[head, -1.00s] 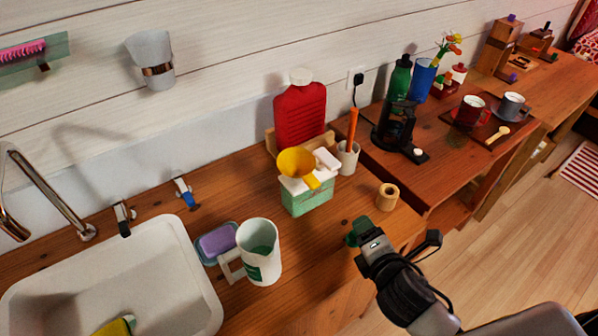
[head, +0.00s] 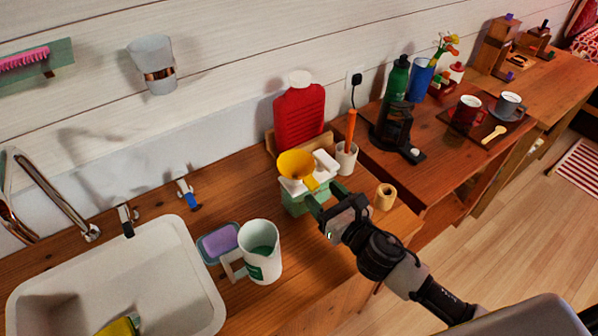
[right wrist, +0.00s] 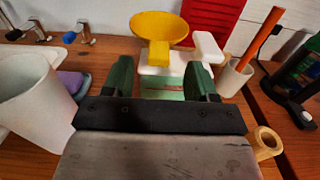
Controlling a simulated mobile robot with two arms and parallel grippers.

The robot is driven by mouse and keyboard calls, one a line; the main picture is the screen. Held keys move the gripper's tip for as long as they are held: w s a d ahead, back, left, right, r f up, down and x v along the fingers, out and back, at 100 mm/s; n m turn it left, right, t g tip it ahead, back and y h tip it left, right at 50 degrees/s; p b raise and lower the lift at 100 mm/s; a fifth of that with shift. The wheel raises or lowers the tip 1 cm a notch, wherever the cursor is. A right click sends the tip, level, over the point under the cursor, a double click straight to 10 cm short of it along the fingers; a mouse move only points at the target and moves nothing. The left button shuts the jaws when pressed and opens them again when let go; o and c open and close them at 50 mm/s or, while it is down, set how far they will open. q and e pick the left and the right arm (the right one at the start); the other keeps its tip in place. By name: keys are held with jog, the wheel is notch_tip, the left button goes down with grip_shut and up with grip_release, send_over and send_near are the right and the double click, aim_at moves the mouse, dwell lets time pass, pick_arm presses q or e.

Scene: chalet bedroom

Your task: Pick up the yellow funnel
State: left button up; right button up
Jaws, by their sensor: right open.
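The yellow funnel (head: 296,164) rests on top of a green and white box (head: 294,196) on the wooden counter, and its spout points toward me. In the right wrist view the funnel (right wrist: 159,29) is straight ahead, with its spout just beyond the gap between my fingers. My right gripper (head: 324,198) is open, with its green fingertips in front of the box and close to the spout. In the right wrist view the gripper (right wrist: 161,80) holds nothing. I cannot tell whether it touches the spout. My left gripper is not in view.
A white pitcher (head: 262,250) stands left of my gripper, by a purple soap (head: 218,241) and the sink (head: 190,270). A red bottle (head: 299,112) stands behind the funnel. A white cup with an orange stick (head: 346,158) and a wooden ring (head: 385,195) are to the right.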

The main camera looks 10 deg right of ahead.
aim_at(316, 190)
jog(key=p+x, duration=0.1)
jog(key=x, duration=0.3)
jog(key=shift+s+a, duration=0.1)
jog(key=shift+w+f, duration=0.15)
jog(key=shift+w, duration=0.1)
jog(key=shift+s, duration=0.1)
jog(key=shift+c, duration=0.4)
jog(key=c, duration=0.9)
